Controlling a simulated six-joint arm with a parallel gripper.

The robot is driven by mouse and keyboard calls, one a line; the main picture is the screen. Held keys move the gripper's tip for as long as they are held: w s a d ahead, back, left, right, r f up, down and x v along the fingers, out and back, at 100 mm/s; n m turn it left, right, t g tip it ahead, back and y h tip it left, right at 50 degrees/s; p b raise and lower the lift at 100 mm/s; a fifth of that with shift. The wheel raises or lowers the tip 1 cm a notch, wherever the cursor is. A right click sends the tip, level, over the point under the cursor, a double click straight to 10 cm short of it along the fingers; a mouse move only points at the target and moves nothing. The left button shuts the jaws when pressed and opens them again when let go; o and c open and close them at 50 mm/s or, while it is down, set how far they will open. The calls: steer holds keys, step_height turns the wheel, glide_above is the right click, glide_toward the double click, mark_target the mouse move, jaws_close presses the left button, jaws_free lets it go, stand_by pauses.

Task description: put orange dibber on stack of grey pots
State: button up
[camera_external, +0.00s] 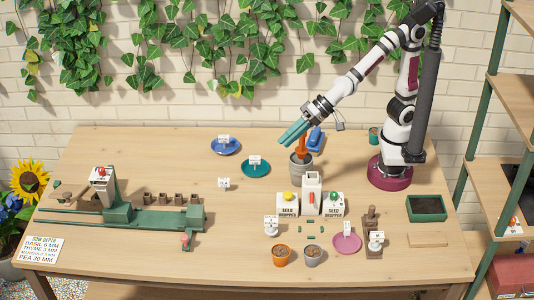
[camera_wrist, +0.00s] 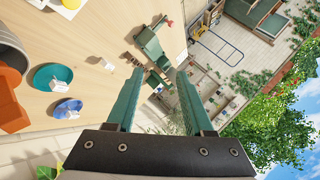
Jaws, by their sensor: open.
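The orange dibber (camera_external: 303,145) stands up out of the top of the stack of grey pots (camera_external: 301,168) near the table's middle. In the wrist view, part of the dibber (camera_wrist: 10,108) shows at the left edge, beside the grey stack (camera_wrist: 9,58); both are cut off by the frame. My gripper (camera_external: 287,138) is above and just left of the dibber, tilted down to the left. Its teal fingers (camera_wrist: 160,73) are apart with nothing between them, and the dibber lies outside them. How deep the dibber sits in the stack is hidden.
A blue object (camera_external: 315,138) is right behind the dibber. A teal saucer (camera_external: 256,174) and a blue saucer (camera_external: 226,153) lie left of the stack. Seed droppers (camera_external: 287,208) stand in front. A green rail machine (camera_external: 122,215) occupies the left side.

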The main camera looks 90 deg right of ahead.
steer(key=s+d+f+g, duration=0.1)
steer(key=s+d+g, duration=0.2)
steer(key=s+d, duration=0.2)
steer(key=s+d+f+n+g+h, duration=0.1)
steer(key=s+d, duration=0.4)
steer(key=s, duration=0.6)
steer(key=s+d+f+n+g+h, duration=0.1)
steer(key=s+d+f+g, duration=0.2)
steer(key=s, duration=0.6)
steer(key=d+g, duration=0.1)
steer(key=g, duration=0.1)
steer(key=shift+d+f+g, duration=0.2)
steer(key=shift+d+g, duration=0.2)
